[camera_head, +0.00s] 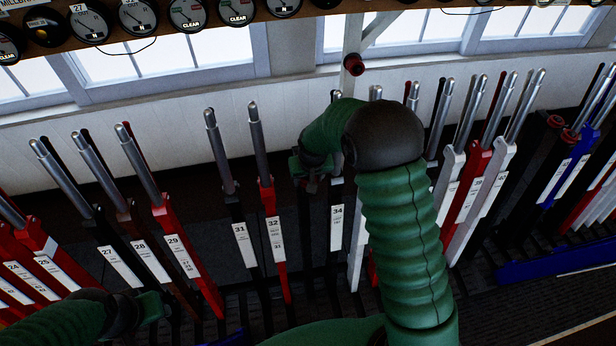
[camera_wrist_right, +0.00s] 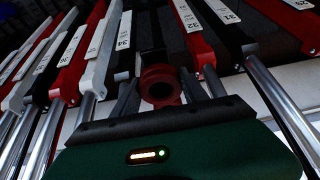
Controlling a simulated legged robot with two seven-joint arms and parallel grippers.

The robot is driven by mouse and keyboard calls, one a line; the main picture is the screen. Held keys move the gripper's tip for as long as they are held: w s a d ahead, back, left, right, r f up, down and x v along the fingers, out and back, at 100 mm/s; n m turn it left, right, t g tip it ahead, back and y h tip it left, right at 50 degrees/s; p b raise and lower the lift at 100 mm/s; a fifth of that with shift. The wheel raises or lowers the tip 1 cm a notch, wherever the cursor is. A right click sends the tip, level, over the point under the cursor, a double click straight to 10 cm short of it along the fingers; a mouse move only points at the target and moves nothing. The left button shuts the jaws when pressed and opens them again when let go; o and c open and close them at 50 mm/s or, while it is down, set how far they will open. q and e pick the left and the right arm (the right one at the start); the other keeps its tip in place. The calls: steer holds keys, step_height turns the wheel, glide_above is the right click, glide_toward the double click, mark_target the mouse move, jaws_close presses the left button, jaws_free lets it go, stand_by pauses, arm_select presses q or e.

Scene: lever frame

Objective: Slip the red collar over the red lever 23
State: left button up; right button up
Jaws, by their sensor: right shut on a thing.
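My right gripper (camera_head: 310,174) is shut on the red collar, a round ring with a dark hole that shows between the fingers in the right wrist view (camera_wrist_right: 160,84). In the head view the gripper mostly hides the collar. The gripper is in the gap between the levers marked 32 and 34. I cannot make out a plate marked 23; red levers marked 24 and 25 (camera_head: 40,243) stand at the far left, and any lever beyond them is cut off or unreadable. My left gripper (camera_head: 150,306) is low at the left, and its fingers are not clear.
Black lever 31 (camera_head: 239,236), red lever 32 (camera_head: 272,228) and red lever 29 (camera_head: 182,248) stand left of the right gripper, with steel handles upright. More levers crowd the right. A red round piece (camera_head: 354,64) is on the white post behind. Round dials (camera_head: 138,14) line the shelf above.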

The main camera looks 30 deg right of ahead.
steer(key=shift+f+b, duration=0.6)
steer(key=shift+f, duration=0.3)
steer(key=o, duration=1.4)
steer(key=shift+c, duration=0.2)
steer(key=shift+o, duration=0.2)
steer(key=shift+o, duration=0.6)
steer(key=shift+r, duration=0.1)
